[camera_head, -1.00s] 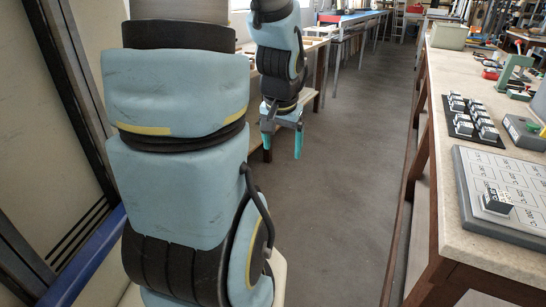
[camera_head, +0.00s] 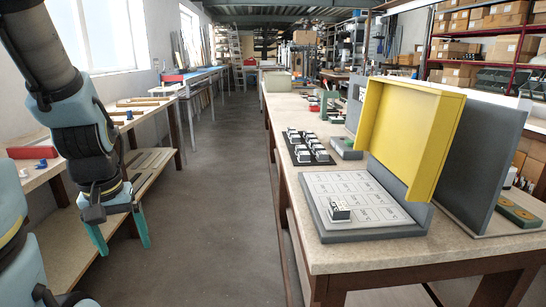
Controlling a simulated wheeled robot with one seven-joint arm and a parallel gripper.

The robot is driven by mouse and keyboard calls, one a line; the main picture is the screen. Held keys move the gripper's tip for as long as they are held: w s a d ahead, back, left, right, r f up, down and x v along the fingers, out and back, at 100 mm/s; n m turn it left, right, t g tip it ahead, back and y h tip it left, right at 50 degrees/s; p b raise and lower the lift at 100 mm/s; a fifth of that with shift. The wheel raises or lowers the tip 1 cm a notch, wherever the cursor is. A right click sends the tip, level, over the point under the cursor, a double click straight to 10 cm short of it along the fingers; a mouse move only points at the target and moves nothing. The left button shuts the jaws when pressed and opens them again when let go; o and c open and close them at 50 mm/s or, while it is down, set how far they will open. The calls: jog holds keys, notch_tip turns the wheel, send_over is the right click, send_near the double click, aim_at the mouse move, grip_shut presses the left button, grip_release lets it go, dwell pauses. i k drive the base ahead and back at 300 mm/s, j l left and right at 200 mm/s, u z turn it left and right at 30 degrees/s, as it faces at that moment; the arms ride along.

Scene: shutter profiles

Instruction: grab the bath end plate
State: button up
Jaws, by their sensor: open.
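My gripper (camera_head: 121,236) hangs at the left with its teal fingers apart and empty. It is over the aisle beside the left bench, well away from the right table. Small black-and-white blocks (camera_head: 308,147) stand on a black tray on the right table. One similar block (camera_head: 339,211) sits on the near part of a grey board (camera_head: 368,190) marked with labelled cells. The lettering is too small to read, so I cannot tell which piece is the bath end plate.
The right table (camera_head: 300,245) also bears a standing yellow frame (camera_head: 415,130), grey upright panels and a green-topped bar (camera_head: 518,212). The left bench (camera_head: 65,165) holds strips and small parts. The floor aisle (camera_head: 205,190) between is clear.

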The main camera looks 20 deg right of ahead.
aim_at(298, 148)
jog(key=i+j, duration=0.1)
jog(key=i, duration=1.1)
